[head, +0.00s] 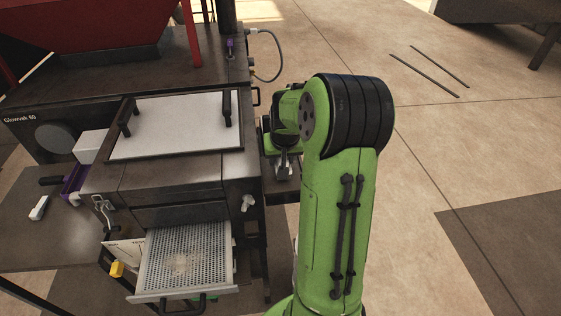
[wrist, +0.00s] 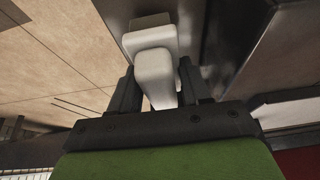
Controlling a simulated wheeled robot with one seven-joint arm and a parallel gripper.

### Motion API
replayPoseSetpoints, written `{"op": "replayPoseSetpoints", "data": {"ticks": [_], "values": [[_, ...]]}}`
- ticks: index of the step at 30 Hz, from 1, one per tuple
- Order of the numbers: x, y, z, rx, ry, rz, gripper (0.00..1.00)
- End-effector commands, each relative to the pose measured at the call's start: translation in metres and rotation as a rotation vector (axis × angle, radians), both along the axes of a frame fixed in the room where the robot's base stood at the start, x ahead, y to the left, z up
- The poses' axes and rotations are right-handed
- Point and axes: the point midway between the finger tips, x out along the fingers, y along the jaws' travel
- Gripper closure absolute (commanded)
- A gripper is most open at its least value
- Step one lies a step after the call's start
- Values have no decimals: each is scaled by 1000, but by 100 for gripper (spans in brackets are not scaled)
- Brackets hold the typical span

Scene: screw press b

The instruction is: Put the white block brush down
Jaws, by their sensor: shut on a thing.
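The white block brush (wrist: 153,40) shows in the wrist view, with a wider block at its far end and a narrower part between the fingers. My gripper (wrist: 158,84) is shut on that narrower part, one dark finger on each side. In the head view my gripper (head: 283,163) is partly hidden by my green arm, at the right side of the machine above a small dark side shelf (head: 284,190). I cannot make out the brush clearly in the head view. Whether it touches a surface cannot be told.
The dark press (head: 165,190) stands left of my arm, with a perforated tray (head: 185,260) pulled out at its front. Another small white block (head: 38,208) lies on the left table (head: 50,240). Floor at right is mostly open, with two thin rods.

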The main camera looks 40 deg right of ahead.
Motion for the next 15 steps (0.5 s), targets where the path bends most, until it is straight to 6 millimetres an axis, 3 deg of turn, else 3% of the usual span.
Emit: {"op": "replayPoseSetpoints", "data": {"ticks": [3, 13, 14, 15], "values": [[0, 0, -13, -1, -1, 0, 87], [0, 0, -17, -2, -2, 0, 87], [0, 0, -16, -1, -2, 0, 48], [0, 0, -16, -1, -2, 0, 42]]}}
